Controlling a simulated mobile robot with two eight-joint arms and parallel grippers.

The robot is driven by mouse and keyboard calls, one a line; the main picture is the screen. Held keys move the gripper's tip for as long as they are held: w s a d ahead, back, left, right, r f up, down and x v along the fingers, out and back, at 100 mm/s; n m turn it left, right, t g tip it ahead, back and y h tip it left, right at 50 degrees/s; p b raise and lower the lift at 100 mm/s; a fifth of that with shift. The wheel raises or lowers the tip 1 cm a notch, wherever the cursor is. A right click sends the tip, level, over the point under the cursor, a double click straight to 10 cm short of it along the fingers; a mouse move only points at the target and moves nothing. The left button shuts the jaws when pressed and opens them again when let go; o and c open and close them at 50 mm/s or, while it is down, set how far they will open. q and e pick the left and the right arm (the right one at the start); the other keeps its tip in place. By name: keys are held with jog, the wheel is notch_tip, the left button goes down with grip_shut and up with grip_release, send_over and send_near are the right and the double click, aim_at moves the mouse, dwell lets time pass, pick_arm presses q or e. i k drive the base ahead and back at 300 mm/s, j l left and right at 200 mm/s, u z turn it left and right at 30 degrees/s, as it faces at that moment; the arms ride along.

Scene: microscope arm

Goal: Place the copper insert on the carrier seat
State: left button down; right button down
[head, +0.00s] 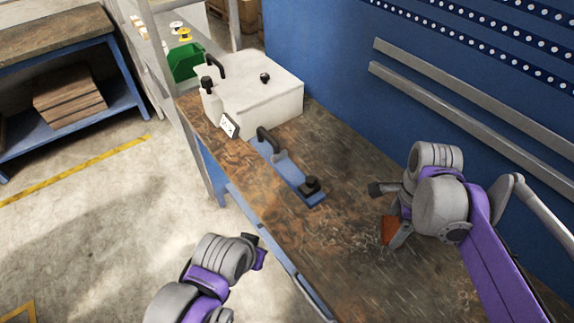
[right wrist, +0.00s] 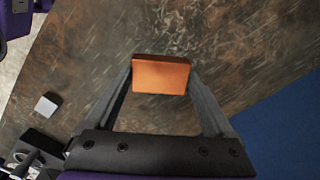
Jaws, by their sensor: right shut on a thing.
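The copper insert (head: 389,230) is an orange-brown block held in my right gripper (head: 392,236), over the right part of the wooden bench top. The right wrist view shows the insert (right wrist: 161,75) clamped between the two fingertips, its broad face to the camera. A long blue fixture (head: 292,174) with a black handle and a black knob (head: 311,185) lies on the bench, left of the gripper; I cannot tell which part is the carrier seat. My left gripper (head: 256,252) is beside the bench's front edge, apart from the insert; its fingers are unclear.
A white box-shaped machine (head: 262,98) with a black handle stands at the bench's far end, near a green bin (head: 185,62). A blue wall (head: 340,55) with grey rails borders the bench. A small pale block (right wrist: 46,105) shows in the wrist view. Bench between fixture and gripper is clear.

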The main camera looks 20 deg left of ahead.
aim_at(288, 167)
jog(key=i+j, duration=0.15)
jog(key=j, duration=0.25)
jog(key=i+j, duration=0.15)
jog(key=j, duration=0.25)
jog(key=i+j, duration=0.1)
jog(key=j, duration=0.3)
jog(key=i+j, duration=0.15)
jog(key=j, duration=0.25)
